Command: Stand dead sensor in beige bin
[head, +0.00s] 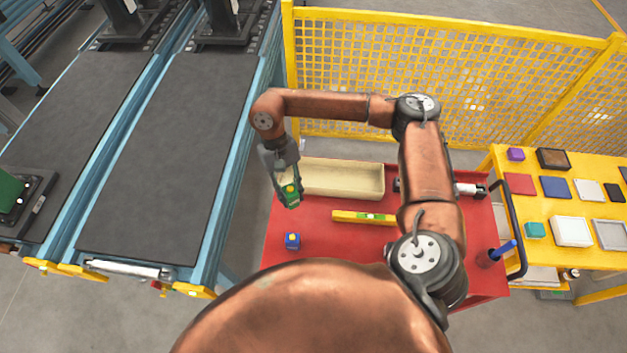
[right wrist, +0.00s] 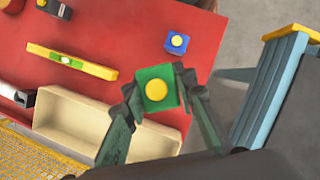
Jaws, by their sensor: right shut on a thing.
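My right gripper (head: 288,192) is shut on a green block-shaped sensor (head: 291,196) with a yellow round top. The sensor also shows between the fingers in the right wrist view (right wrist: 157,88), its yellow top facing the camera. The beige bin (head: 350,194) is a long open tray at the back of the red cart, and it looks empty. The held sensor is off the bin's left end in the head view, apparently above the cart. In the right wrist view the bin (right wrist: 85,123) is partly hidden by a finger. My left gripper is not in view.
A blue sensor (head: 292,240) with a yellow top stands on the red cart (head: 330,240). A yellow level (head: 363,217) lies in front of the bin. A yellow mesh fence (head: 440,80) stands behind; a conveyor (head: 165,150) runs at left. A yellow table (head: 560,195) with parts stands right.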

